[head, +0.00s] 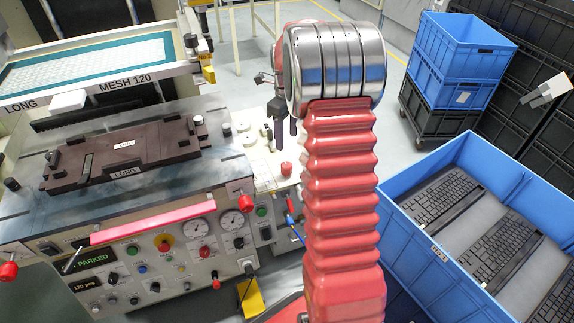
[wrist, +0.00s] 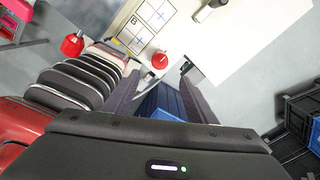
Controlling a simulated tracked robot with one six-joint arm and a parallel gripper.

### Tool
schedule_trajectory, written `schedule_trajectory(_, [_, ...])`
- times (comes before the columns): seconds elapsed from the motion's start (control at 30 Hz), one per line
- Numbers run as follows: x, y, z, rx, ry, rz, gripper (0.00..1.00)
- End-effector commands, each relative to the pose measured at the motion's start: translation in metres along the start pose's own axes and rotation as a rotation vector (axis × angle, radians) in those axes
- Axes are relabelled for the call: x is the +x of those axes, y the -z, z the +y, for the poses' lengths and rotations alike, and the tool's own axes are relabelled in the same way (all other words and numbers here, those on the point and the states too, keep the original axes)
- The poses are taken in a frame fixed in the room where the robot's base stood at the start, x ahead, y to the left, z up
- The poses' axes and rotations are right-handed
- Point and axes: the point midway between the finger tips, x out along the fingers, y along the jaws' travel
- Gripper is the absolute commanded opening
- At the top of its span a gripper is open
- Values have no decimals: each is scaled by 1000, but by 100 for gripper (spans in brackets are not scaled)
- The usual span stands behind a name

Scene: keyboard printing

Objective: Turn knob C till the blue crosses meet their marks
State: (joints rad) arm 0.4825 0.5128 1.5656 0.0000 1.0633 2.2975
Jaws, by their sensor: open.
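A white panel marked B (wrist: 133,33) shows at the top of the wrist view, with thin blue crosses (wrist: 157,14) in framed boxes. How well the crosses sit on their marks is too small to tell. A red knob (wrist: 160,60) stands beside the panel, and a second red knob (wrist: 72,45) is further left. I cannot read a letter C on either. In the head view a red knob (head: 286,168) stands on the white side table. My gripper (wrist: 160,76) is open and empty, its dark fingers apart, with the nearer red knob seen beyond their tips. My arm partly hides the gripper in the head view.
The printing machine with its brown fixture (head: 125,150) and screen frame (head: 130,72) fills the left. A blue crate (head: 405,205) of keyboards stands at right, with stacked blue crates (head: 460,50) behind. Gauges and buttons line the front panel (head: 170,255).

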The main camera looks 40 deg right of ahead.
Motion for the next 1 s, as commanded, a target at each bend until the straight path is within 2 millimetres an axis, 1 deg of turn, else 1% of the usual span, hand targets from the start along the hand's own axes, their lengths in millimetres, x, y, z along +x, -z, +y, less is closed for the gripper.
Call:
schedule_trajectory(0.23, [2, 0, 0, -3, 0, 0, 51])
schedule_trajectory(0.37, [9, 0, 1, -3, -1, 1, 51])
schedule_trajectory(0.57, [34, 0, 1, -4, -2, 2, 51])
schedule_trajectory(1.0, [102, 0, 1, -5, -2, 2, 51])
